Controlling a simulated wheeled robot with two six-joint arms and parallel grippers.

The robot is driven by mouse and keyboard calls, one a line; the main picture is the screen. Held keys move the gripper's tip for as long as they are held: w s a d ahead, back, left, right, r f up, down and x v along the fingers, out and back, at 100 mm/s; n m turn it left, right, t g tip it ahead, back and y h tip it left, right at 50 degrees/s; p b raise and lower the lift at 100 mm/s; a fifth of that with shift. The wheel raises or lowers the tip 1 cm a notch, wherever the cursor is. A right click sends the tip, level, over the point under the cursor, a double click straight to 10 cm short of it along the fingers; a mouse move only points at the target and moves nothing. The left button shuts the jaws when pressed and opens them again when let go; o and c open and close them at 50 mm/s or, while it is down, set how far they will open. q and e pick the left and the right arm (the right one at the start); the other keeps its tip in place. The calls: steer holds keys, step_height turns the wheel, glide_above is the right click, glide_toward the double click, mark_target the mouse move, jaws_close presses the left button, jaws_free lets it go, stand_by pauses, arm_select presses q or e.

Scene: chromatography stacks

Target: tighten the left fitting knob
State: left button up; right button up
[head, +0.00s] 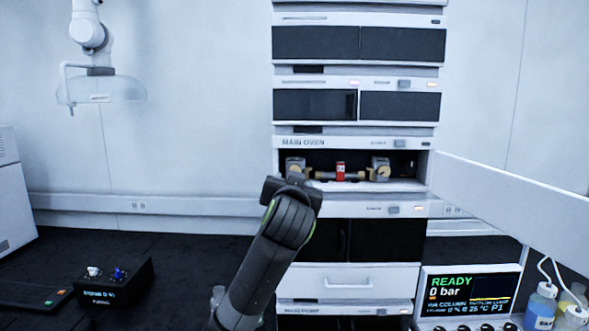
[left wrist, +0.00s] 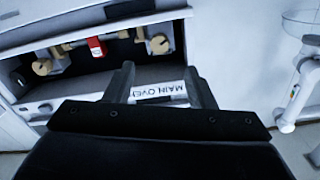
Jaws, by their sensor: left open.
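The left fitting knob (head: 308,172) is a small gold-coloured knob on the left grey block inside the open main oven (head: 330,143). With the wrist view turned over, it appears as the right-hand knob (left wrist: 158,43). A red-tagged column (head: 340,171) runs between it and the right fitting knob (head: 383,172), which also shows in the left wrist view (left wrist: 42,66). My left gripper (left wrist: 159,68) is open and empty in front of the oven's left side, apart from the knob. In the head view its dark wrist hides its fingers. My right gripper is out of view.
A white panel (head: 515,205) stands out to the right of the oven. Closed dark-fronted modules (head: 385,240) lie below it. A display (head: 470,290) and bottles (head: 541,306) stand lower right; a black box (head: 115,283) sits on the dark bench at left.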

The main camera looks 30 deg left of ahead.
mark_target(295, 170)
arm_select(q)
steer(key=p+x, duration=0.2)
steer(key=x, duration=0.6)
steer(key=shift+d+r, duration=0.1)
steer(key=shift+w+a, duration=0.25)
steer(key=shift+w, duration=0.2)
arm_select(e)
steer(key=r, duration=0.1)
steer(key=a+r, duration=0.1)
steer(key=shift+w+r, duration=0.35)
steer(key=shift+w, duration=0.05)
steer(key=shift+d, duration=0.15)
arm_select(q)
steer(key=c, duration=1)
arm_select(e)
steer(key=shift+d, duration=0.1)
